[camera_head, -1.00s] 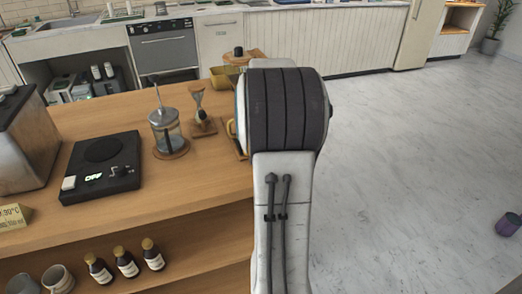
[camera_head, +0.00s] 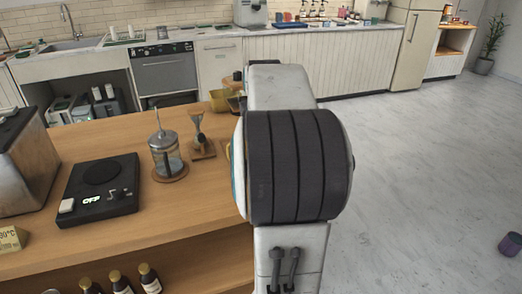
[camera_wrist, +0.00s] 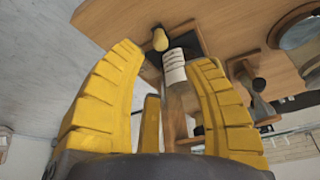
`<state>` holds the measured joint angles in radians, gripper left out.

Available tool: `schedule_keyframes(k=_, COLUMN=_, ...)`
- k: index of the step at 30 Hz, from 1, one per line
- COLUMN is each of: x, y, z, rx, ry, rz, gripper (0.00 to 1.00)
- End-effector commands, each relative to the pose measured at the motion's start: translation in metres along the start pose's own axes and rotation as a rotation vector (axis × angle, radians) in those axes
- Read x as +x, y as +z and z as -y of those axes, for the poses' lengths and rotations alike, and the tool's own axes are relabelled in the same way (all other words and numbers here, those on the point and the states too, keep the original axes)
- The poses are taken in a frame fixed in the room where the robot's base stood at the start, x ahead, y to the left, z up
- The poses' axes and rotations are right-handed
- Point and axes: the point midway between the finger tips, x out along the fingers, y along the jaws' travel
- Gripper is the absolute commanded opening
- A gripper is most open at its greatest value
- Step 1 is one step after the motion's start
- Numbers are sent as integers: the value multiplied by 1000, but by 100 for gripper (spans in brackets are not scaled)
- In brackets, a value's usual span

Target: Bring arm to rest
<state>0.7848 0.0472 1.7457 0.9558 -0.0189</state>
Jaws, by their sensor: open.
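Behind the fingers, a bottle-like glass thing with a white label (camera_wrist: 174,66) and a small yellowish piece (camera_wrist: 160,40) show by the wooden cart top (camera_wrist: 225,22). I cannot tell how far the fingers are from them. In the head view my arm rises in front of the cart's right end, and the gripper is hidden behind it.
On the cart top (camera_head: 120,235) stand a black scale-like device (camera_head: 100,190) reading OFF, a French press (camera_head: 166,155), an hourglass-shaped item (camera_head: 199,137) and a metal box (camera_head: 30,165). Small bottles (camera_head: 149,278) stand on the shelf below. A purple cup (camera_head: 510,244) is on the open floor at right.

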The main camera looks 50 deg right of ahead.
Motion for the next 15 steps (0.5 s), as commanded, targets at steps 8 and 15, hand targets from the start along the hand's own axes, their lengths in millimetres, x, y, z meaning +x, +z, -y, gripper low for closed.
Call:
schedule_keyframes(k=8, x=-10, y=0, z=0, rx=0, ry=0, rz=0, gripper=45)
schedule_keyframes(k=15, x=-10, y=0, z=0, rx=0, ry=0, rz=0, gripper=45)
